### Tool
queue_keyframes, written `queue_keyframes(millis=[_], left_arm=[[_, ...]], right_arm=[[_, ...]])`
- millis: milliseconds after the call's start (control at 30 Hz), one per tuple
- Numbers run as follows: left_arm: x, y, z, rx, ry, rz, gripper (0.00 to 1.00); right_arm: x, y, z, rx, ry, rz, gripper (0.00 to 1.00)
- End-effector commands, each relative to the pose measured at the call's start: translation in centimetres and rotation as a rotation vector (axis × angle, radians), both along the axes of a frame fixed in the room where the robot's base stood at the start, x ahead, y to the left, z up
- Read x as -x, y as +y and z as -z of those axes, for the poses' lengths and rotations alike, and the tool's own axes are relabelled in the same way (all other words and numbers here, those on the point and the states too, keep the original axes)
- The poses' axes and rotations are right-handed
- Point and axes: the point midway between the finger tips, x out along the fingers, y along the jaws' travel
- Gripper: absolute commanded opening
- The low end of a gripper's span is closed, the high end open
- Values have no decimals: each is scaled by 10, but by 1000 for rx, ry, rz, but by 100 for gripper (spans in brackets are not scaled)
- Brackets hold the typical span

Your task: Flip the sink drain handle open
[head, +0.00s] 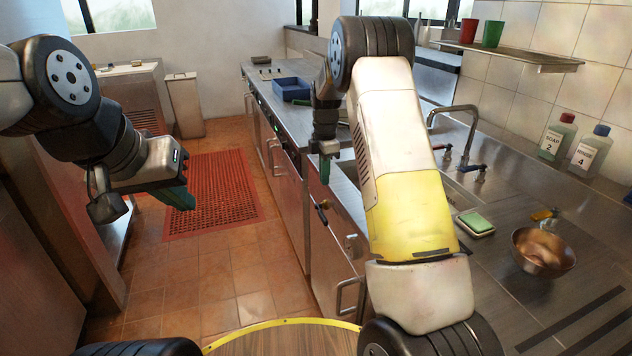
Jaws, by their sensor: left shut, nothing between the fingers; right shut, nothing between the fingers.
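A short black-gripped handle (321,213), which looks like the drain handle, sticks out from the metal front below the sink counter. Whether it is open or closed cannot be told. My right gripper (325,172) points down with green fingertips, shut and empty, above this handle and apart from it in the picture. My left gripper (178,197) is shut and empty, held over the floor at the left, far from the handle. The sink faucet (455,125) stands behind my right arm, which hides most of the basin.
A blue bin (291,88) sits on the far counter. A green sponge (475,222), a copper-coloured bowl (543,252) and soap bottles (557,138) are on the right counter. A red mat (212,195) lies on the open tiled floor. A cabinet pull (348,293) juts out below the handle.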

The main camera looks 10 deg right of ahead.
Motion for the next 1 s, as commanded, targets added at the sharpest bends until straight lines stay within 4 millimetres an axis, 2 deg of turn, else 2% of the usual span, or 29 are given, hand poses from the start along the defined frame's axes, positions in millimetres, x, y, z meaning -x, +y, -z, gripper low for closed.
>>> queue_keyframes(millis=[300,500,700,1000], left_arm=[[0,0,0,0,0,0,0],[0,0,0,0,0,0,0],[0,0,0,0,0,0,0],[0,0,0,0,0,0,0]], right_arm=[[2,0,68,2,6,0,0],[1,0,104,2,4,-1,0],[0,0,123,0,1,-1,0],[0,0,127,0,0,0,0]])
